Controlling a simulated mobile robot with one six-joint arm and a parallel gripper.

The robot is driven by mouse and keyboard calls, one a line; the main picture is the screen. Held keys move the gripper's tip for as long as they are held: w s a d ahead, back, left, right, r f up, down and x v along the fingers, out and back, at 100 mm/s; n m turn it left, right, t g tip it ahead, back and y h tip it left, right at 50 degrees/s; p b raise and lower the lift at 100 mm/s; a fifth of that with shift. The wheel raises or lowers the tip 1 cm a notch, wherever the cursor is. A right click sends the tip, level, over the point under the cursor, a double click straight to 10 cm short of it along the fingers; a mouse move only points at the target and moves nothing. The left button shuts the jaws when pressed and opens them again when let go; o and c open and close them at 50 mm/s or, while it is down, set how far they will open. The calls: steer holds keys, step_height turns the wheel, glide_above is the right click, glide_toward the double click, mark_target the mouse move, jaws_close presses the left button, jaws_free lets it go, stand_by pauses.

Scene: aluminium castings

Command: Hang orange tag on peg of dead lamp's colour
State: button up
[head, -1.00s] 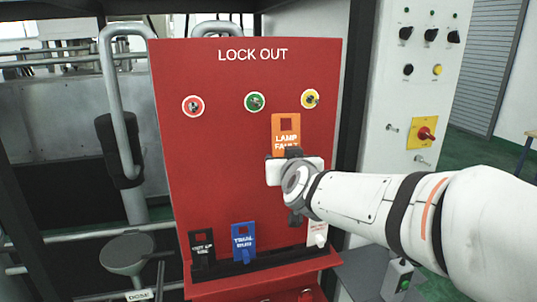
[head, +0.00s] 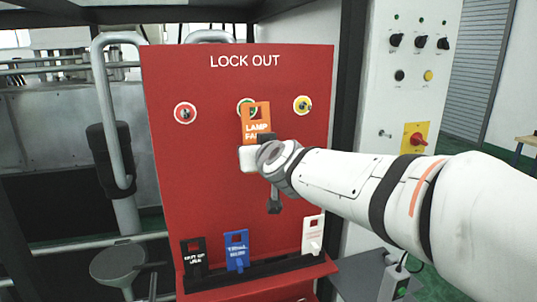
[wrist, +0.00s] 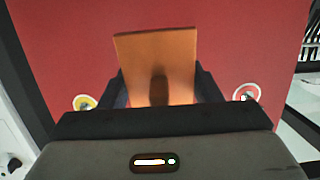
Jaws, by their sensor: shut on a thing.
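The orange tag (head: 256,112), lettered LAMP and partly covered, is upright in my gripper (head: 265,139), which is shut on its lower part. The red lockout board (head: 225,190) carries a red-ringed peg (head: 185,112), a green-ringed peg (head: 242,103) and a yellow-ringed peg (head: 303,105). The tag's top overlaps the green-ringed peg and hides much of it; I cannot tell whether they touch. In the wrist view the tag (wrist: 155,60) stands between the fingers, with the yellow ring (wrist: 84,102) left and the red ring (wrist: 246,92) right. Small panel lamps (head: 421,20) are too small to judge.
A black tag (head: 194,257), a blue tag (head: 237,250) and a white tag (head: 312,233) stand along the board's bottom ledge. The white control panel (head: 400,110) with knobs and a red switch (head: 416,139) is on the right. Metal pipes (head: 112,110) are on the left.

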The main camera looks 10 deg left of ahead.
steer(key=shift+b+x, duration=0.45)
steer(key=shift+x, duration=2.45)
steer(key=shift+f, duration=0.1)
steer(key=o, duration=1.1)
steer(key=shift+c, duration=0.2)
